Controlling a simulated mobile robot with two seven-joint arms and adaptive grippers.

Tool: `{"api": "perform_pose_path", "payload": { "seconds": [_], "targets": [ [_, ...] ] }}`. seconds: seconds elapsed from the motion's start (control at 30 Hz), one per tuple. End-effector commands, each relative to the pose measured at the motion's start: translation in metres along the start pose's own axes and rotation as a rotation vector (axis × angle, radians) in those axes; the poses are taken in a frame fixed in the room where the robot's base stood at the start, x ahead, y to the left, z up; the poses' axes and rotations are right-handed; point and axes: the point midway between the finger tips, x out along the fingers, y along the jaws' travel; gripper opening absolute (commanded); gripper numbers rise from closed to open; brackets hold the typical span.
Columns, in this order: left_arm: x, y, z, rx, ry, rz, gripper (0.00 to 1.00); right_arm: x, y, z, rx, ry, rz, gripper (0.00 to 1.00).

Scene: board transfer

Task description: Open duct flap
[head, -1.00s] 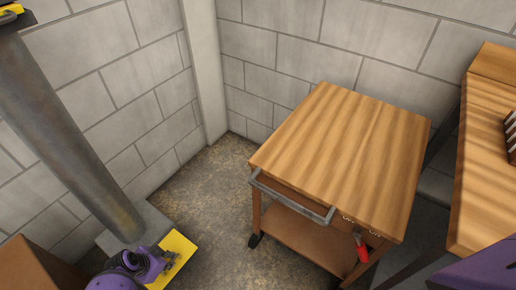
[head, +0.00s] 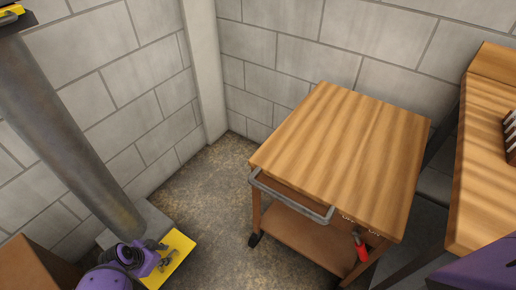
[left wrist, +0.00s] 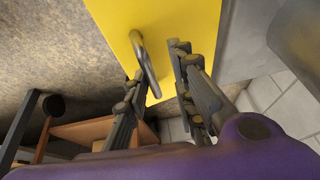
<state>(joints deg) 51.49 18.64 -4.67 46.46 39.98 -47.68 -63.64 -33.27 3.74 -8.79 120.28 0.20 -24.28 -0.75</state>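The duct flap is a yellow panel (head: 181,242) beside the foot of a grey duct at the lower left of the head view. It fills the upper middle of the left wrist view (left wrist: 112,22), with a grey bar handle (left wrist: 145,66) on its face. My left gripper (head: 160,250) is in front of the flap. In the left wrist view its fingers (left wrist: 157,68) are apart, one on each side of the handle. I cannot tell whether either finger touches it. My right gripper is not in view.
The grey duct (head: 65,120) rises along the left wall. A wooden cart (head: 345,140) with a metal rail and a red-handled tool (head: 361,248) stands at centre right. A wooden bench (head: 485,150) is at the right. The floor (head: 215,195) between duct and cart is clear.

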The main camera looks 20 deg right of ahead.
Motion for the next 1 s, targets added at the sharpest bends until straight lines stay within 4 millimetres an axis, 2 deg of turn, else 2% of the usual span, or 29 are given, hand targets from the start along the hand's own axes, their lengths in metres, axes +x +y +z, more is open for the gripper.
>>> {"api": "perform_pose_path", "payload": {
  "seconds": [0.43,0.5,0.53,0.63,0.77,1.0],
  "targets": [
    [0.001,0.001,0.001,-0.003,0.001,0.001,0.17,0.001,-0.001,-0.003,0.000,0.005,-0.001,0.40],
    [0.001,0.002,0.001,-0.003,0.001,0.002,0.17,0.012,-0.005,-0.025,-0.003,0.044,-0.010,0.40],
    [0.000,0.002,0.001,-0.003,0.001,0.002,0.17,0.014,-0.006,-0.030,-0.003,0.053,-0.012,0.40],
    [-0.003,0.002,0.001,-0.003,0.000,0.003,0.17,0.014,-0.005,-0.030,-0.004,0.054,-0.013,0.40],
    [-0.015,0.002,0.001,-0.002,0.001,0.002,0.17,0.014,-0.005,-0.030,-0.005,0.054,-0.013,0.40],
    [-0.053,0.002,0.002,0.000,0.000,0.002,0.17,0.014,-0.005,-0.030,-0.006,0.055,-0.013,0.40]
  ]
}}
